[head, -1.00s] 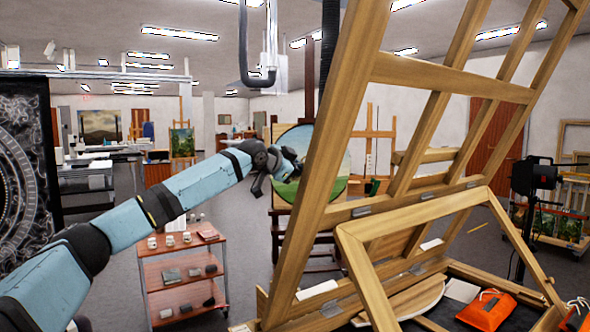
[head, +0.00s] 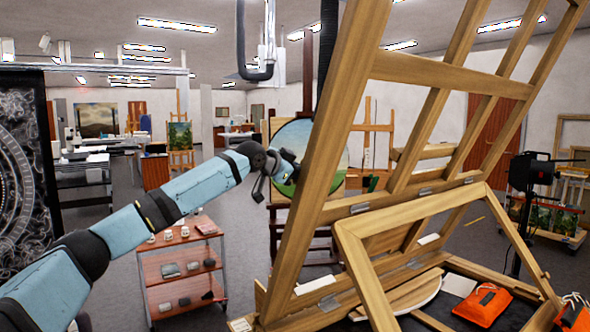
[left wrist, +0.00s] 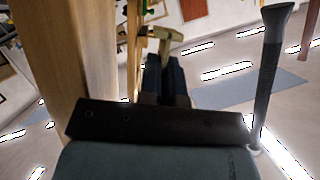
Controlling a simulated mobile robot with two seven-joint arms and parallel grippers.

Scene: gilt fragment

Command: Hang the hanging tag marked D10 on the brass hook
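In the head view my left arm reaches in from the left. Its gripper (head: 291,178) is by the left upright of the big wooden easel (head: 327,120), which partly hides the fingers. In the left wrist view the dark fingers (left wrist: 165,78) are close together beside a wooden post (left wrist: 85,50). A brass-coloured, T-shaped piece (left wrist: 163,38) shows at the fingertips. I cannot tell whether it is the hook, or whether the fingers grip it. No tag marked D10 can be read. My right gripper is in neither view.
Two orange items, a pouch-like one (head: 483,304) and one at the corner (head: 578,319), lie at the lower right. A small wooden frame (head: 352,245) leans before the easel. A red shelf trolley (head: 180,258) stands behind my arm. Open floor lies beyond.

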